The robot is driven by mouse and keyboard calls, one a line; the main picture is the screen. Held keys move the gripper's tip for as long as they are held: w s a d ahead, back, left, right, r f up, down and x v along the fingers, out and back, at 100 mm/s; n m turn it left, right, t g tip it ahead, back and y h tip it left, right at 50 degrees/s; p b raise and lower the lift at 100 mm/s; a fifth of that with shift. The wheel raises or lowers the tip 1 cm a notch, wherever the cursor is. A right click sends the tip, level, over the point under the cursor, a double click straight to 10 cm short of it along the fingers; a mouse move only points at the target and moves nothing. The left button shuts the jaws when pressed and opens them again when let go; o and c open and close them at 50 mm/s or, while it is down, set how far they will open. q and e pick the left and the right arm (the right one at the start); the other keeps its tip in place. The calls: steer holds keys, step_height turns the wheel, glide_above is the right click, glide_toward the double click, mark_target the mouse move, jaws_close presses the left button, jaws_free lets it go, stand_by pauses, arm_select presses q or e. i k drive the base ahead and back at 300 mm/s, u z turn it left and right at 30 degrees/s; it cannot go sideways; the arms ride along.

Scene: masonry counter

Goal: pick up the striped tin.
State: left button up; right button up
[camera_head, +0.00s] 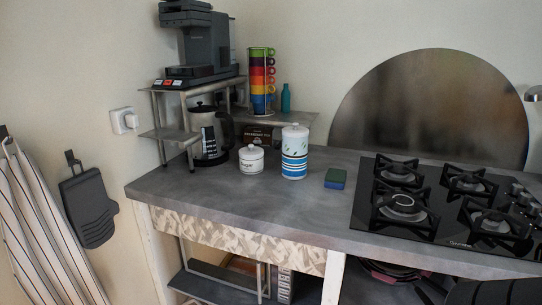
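The striped tin (294,165) stands upright on the grey counter (240,213), left of the hob. It is a tall white cylinder with blue bands around its lower half, small marks above them and a white lid with a knob. Nothing covers its front. A shorter white lidded pot (251,160) stands just to its left, with a narrow gap between them.
A green-and-blue sponge (335,179) lies right of the tin. The black gas hob (380,215) fills the counter's right. A shelf stand (165,135) holds a coffee machine (205,45) and stacked coloured mugs (262,80). The counter in front of the tin is clear.

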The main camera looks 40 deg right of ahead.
mark_target(294, 150)
steer(key=z, duration=0.45)
steer(key=i, duration=1)
steer(key=z, duration=1)
